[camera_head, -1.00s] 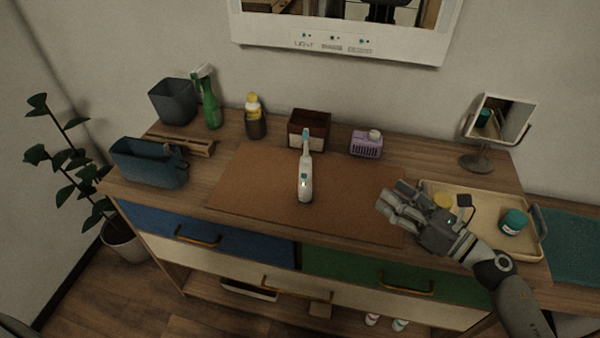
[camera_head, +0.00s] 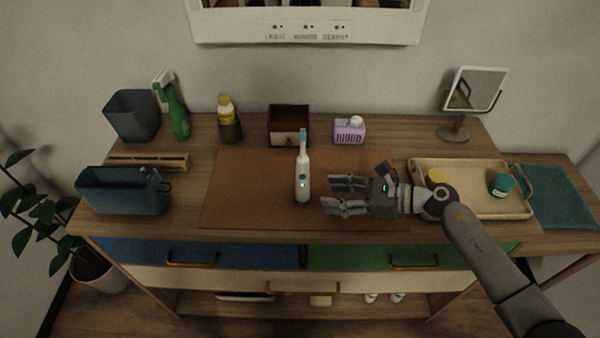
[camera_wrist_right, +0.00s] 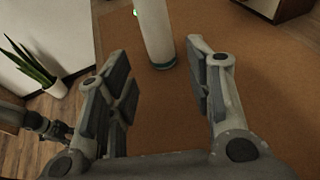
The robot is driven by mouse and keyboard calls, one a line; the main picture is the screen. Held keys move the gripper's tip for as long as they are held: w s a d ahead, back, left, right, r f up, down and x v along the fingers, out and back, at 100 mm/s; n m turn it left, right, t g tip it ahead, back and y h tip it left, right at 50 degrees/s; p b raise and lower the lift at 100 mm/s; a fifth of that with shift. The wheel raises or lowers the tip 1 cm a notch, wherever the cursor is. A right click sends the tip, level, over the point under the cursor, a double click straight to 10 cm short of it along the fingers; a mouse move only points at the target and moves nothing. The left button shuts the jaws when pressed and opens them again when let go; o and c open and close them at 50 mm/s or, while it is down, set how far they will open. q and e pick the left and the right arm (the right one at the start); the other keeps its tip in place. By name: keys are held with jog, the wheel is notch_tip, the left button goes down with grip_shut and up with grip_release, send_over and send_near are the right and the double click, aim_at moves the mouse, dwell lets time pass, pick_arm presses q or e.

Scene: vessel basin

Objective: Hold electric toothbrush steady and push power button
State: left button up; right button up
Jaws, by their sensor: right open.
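The electric toothbrush (camera_head: 302,184) stands upright on the brown mat (camera_head: 240,195). It is white with a teal head and a button on its front. My right gripper (camera_head: 326,195) is open to the right of the toothbrush, its fingers pointing left towards it. In the right wrist view the lower part of the toothbrush (camera_wrist_right: 154,32) shows ahead of the open fingers (camera_wrist_right: 160,85), apart from them, with nothing between the pads.
A tray (camera_head: 470,209) with a teal jar (camera_head: 501,185) lies under my right forearm. A wooden box (camera_head: 288,125), a purple basket (camera_head: 349,131) and a bottle (camera_head: 228,120) stand behind the mat. A blue bin (camera_head: 125,192) is at the left. The mat's left half is clear.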

aim_at(307, 192)
jog(key=x, duration=0.3)
jog(key=shift+r, duration=0.15)
jog(key=b+x, duration=0.1)
jog(key=x, duration=0.2)
jog(key=shift+w+a+f, duration=0.1)
jog(key=shift+a+f, duration=0.05)
jog(key=shift+f, duration=0.1)
pick_arm(q)
jog(key=shift+a+f+b, duration=0.4)
jog(key=shift+a+f, duration=0.2)
jog(key=shift+f, duration=0.3)
pick_arm(e)
jog(key=shift+w+a+f, duration=0.1)
jog(key=shift+w+a, duration=0.1)
jog(key=shift+a, duration=0.4)
pick_arm(q)
jog(key=shift+d, duration=0.15)
pick_arm(e)
jog(key=shift+c, duration=0.8)
pick_arm(q)
jog(key=shift+d, duration=0.25)
pick_arm(e)
jog(key=c, duration=0.5)
pick_arm(q)
grip_shut()
jog(key=shift+a, duration=0.15)
jog(key=shift+a, duration=0.15)
